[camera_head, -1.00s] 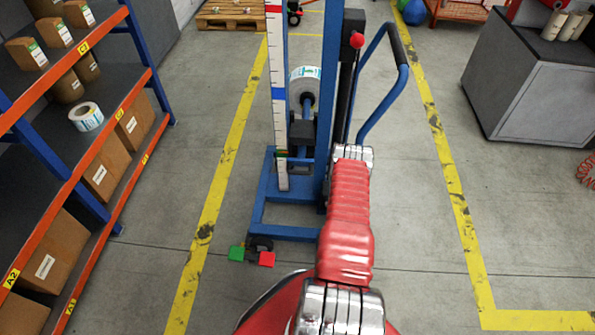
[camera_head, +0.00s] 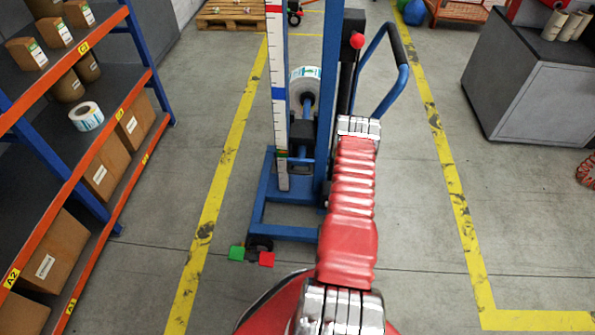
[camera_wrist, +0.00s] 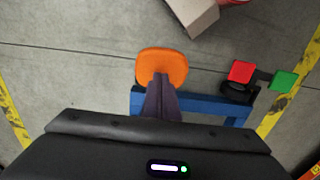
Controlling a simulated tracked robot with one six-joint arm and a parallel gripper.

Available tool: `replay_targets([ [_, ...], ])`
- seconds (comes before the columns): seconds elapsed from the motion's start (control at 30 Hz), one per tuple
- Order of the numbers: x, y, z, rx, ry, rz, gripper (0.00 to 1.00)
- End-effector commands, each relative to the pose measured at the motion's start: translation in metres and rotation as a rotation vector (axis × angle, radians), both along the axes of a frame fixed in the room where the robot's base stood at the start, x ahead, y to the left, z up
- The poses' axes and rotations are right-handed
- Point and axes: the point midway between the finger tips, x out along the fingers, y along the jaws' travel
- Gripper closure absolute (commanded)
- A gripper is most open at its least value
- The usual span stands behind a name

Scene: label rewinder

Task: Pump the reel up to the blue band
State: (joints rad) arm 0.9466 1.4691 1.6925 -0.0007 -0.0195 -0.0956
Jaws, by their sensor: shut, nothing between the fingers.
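A blue lifter frame (camera_head: 285,232) stands on the floor ahead, with a label reel (camera_head: 305,78) on its spindle. A white scale (camera_head: 280,125) stands at its left, with a blue band (camera_head: 278,93) midway, red above and green low down. The reel shows near the blue band in the picture; their exact relation I cannot tell. A green pedal (camera_head: 237,253) and a red pedal (camera_head: 266,259) sit at its foot, also seen in the wrist view (camera_wrist: 285,82) (camera_wrist: 241,72). My gripper (camera_wrist: 162,67) is shut and empty, left of both pedals there; the head view hides it behind my arm.
A shelf rack (camera_head: 90,150) with boxes and rolls stands at the left. A grey cabinet (camera_head: 535,85) stands at the right. A blue push handle (camera_head: 385,95) and a red knob (camera_head: 357,41) are on the lifter's right side. Floor between the yellow lines is mostly clear.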

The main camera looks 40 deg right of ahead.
Motion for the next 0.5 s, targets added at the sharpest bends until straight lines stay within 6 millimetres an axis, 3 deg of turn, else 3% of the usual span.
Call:
replay_targets([
  [0.5, 0.000, 0.000, -0.059, -0.002, -0.002, 0.000, 1.00],
])
